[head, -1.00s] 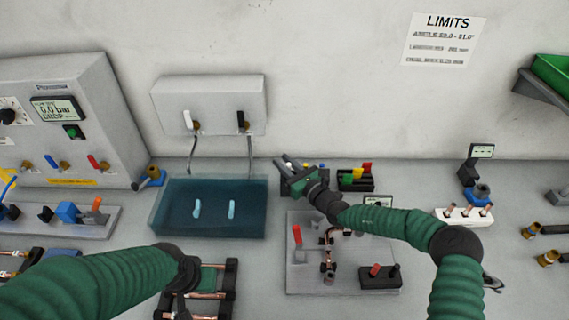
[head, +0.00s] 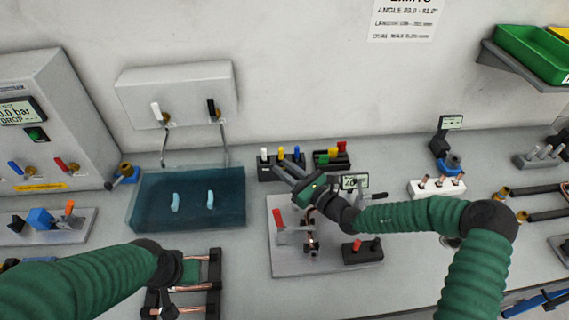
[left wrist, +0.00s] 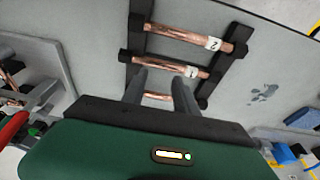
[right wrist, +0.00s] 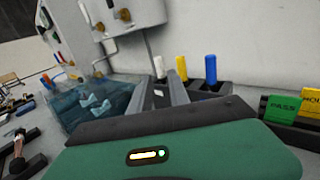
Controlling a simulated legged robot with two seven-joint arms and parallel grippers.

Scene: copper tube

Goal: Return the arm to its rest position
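My right gripper (head: 283,172) is over the back of the grey fixture plate (head: 290,262), its fingers toward the marker holder. In the right wrist view my right gripper (right wrist: 160,92) has its fingers apart with nothing between them; a yellow marker (right wrist: 181,68) shows beyond. In the left wrist view my left gripper (left wrist: 160,85) is open and empty above a black rack (left wrist: 135,45) of copper tubes (left wrist: 178,65), some with number tags. The rack also shows in the head view (head: 213,270), below my left arm. Small copper pieces (head: 311,245) are on the fixture plate, partly hidden by my right gripper.
A blue water tank (head: 232,215) stands left of the plate. The marker holder (head: 270,174) and a block of coloured tags (head: 332,160) stand behind it. A white block (head: 437,190) is to the right. A green bin (head: 530,55) sits on a wall shelf.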

